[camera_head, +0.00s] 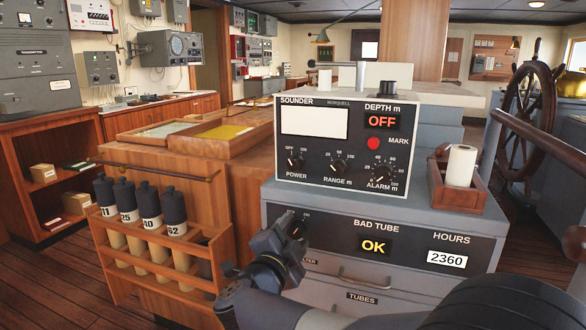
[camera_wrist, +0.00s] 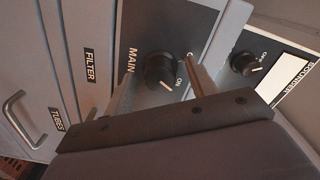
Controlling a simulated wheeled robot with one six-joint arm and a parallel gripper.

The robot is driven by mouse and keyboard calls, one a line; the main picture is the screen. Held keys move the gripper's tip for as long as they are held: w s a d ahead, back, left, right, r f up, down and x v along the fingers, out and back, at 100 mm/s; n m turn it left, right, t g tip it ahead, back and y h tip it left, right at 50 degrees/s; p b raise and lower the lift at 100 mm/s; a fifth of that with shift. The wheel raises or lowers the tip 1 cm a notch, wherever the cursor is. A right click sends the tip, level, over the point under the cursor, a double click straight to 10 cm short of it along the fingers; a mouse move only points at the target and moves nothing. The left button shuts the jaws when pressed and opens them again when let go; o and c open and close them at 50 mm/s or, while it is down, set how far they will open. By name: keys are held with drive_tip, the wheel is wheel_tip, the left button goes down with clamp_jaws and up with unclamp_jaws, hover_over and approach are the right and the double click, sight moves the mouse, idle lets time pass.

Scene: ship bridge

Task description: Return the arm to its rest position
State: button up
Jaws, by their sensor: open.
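My gripper (camera_head: 284,232) is close to the lower front panel of the grey cabinet in the head view, at the panel's left end. In the wrist view my gripper (camera_wrist: 162,72) is open, with one finger on each side of a black round knob (camera_wrist: 160,70) labelled MAIN. An ON mark shows beside the knob. I cannot tell whether the fingers touch it. In the head view the gripper partly hides the knob (camera_head: 299,228). My forearm stretches from the lower right of the head view toward the panel.
The sounder box (camera_head: 330,172) above reads OFF, and the panel's display (camera_head: 374,246) reads OK. Drawers (camera_head: 350,272) with handles lie below. A wooden rack (camera_head: 165,250) of labelled tubes stands left. A small wooden box (camera_head: 458,190) with a white roll sits right.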

drive_tip(key=p+v, duration=0.2)
drive_tip(key=v, duration=0.9)
drive_tip(key=b+x, duration=0.2)
drive_tip(key=x, duration=0.9)
drive_tip(key=shift+w+d, duration=0.15)
drive_tip(key=shift+w, duration=0.05)
drive_tip(key=shift+s+r+n+p, duration=0.15)
drive_tip(key=shift+r+n+p, duration=0.05)
drive_tip(key=shift+n+p, duration=0.45)
drive_tip(key=shift+s+n+p, duration=0.1)
drive_tip(key=shift+n+p, duration=0.25)
drive_tip(key=shift+n, duration=0.1)
drive_tip(key=n+p, duration=0.3)
drive_tip(key=n, duration=0.2)
drive_tip(key=n+p, duration=0.1)
drive_tip(key=n, duration=0.1)
drive_tip(key=n+p, duration=0.1)
drive_tip(key=n, duration=0.2)
drive_tip(key=shift+a+f, duration=0.1)
drive_tip(key=shift+a, duration=0.1)
drive_tip(key=p+v, duration=0.1)
drive_tip(key=v, duration=0.7)
drive_tip(key=shift+d, duration=0.1)
